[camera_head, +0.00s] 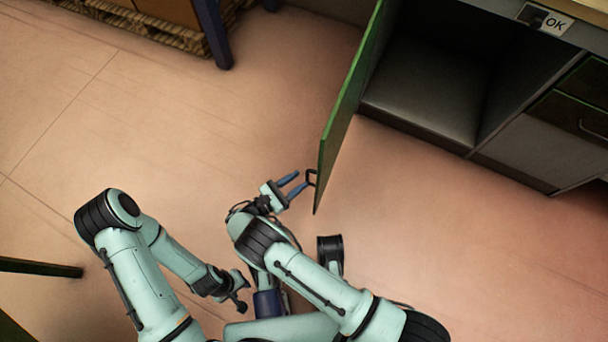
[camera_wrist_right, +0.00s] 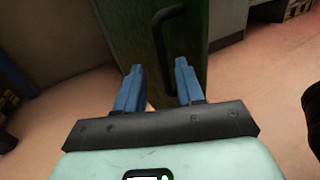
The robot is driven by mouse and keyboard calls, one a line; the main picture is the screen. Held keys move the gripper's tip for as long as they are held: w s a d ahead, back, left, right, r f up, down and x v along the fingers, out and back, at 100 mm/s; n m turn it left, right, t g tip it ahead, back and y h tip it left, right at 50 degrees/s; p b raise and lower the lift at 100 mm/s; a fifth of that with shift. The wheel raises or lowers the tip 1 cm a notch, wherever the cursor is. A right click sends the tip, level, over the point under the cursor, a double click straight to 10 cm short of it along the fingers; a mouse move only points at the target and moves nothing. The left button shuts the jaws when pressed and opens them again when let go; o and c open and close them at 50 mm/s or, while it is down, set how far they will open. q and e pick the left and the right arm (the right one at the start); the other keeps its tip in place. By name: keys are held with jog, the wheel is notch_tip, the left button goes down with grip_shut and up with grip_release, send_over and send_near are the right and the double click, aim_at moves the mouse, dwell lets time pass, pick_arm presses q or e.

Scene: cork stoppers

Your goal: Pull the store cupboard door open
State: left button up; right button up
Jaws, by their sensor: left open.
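The store cupboard door (camera_head: 346,115) is a green panel standing wide open, swung out from the dark, empty-looking cupboard (camera_head: 425,75). Its black bar handle (camera_head: 311,178) is near the door's free edge. The handle (camera_wrist_right: 158,45) also shows in the right wrist view, upright on the green door face. My right gripper (camera_head: 300,180) points at the handle with its blue fingers apart. In the wrist view the gripper (camera_wrist_right: 160,68) has nothing clamped between its fingers; whether a finger touches the handle I cannot tell. My left gripper (camera_head: 240,295) is open, low and away from the door.
A worktop with an OK label (camera_head: 555,27) runs above the cupboard. Drawers (camera_head: 575,120) are on the right. A pallet (camera_head: 165,35) and a blue post (camera_head: 214,35) stand at the back left. A dark green bar (camera_head: 40,267) is at the left edge. The floor left of the door is clear.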

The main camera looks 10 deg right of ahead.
jog(key=v, duration=0.9)
jog(key=shift+a, duration=0.25)
jog(key=shift+r, duration=0.1)
